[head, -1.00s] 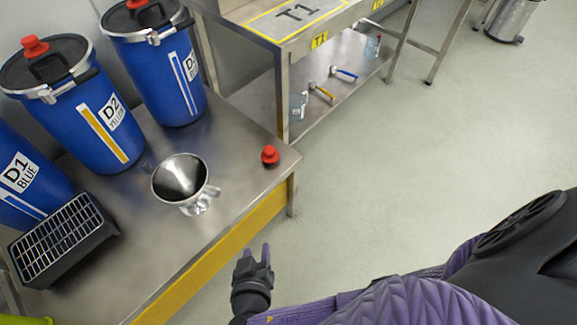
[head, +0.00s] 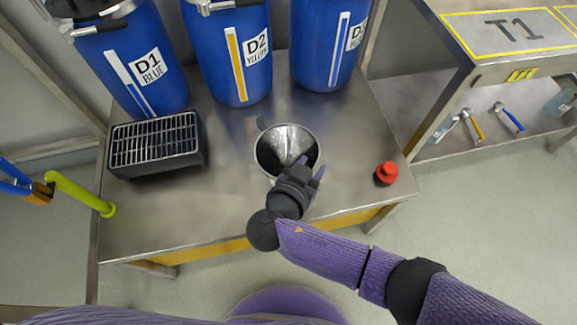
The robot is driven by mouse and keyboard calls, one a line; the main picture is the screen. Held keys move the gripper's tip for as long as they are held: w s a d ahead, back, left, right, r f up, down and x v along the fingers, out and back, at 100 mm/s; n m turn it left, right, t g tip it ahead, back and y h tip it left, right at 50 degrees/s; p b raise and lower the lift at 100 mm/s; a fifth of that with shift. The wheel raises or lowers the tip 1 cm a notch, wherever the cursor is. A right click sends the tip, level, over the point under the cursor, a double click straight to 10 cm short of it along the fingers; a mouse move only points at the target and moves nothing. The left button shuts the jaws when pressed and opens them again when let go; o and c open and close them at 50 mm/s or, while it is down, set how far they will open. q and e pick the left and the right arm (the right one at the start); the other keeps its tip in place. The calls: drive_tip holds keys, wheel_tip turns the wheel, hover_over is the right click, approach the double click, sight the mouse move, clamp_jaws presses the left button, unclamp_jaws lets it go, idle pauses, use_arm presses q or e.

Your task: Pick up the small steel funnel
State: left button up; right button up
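The small steel funnel (head: 272,150) stands on the steel table (head: 225,205), wide mouth up. Its lower part is hidden behind my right gripper. My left gripper is not in view.
Blue drums D1 (head: 130,85), D2 (head: 232,85) and a third (head: 322,75) line the table's back. A black grated box (head: 155,143) stands left, a red-topped object (head: 386,173) right. Bench T1 (head: 475,70) is beyond.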

drive_tip(key=c, duration=0.6)
clamp_jaws()
drive_tip(key=shift+s+f, duration=0.1)
idle(0.5)
